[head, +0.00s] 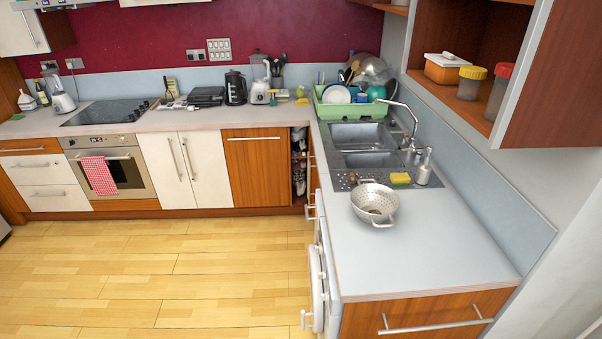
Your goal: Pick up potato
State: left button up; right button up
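Neither of my grippers is in the head view.
The near part of the right-hand counter (425,260) is clear. A yellow sponge (400,178) and a soap dispenser (424,168) stand behind the colander. A green dish rack (347,108) with dishes is beyond the sink (362,136). Open wooden floor (150,265) lies at left.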

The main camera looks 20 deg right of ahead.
aim_at(354, 178)
jog(key=i+j+u, duration=0.2)
jog(key=i, duration=0.35)
jog(key=i+j+u, duration=0.15)
jog(key=i, duration=0.4)
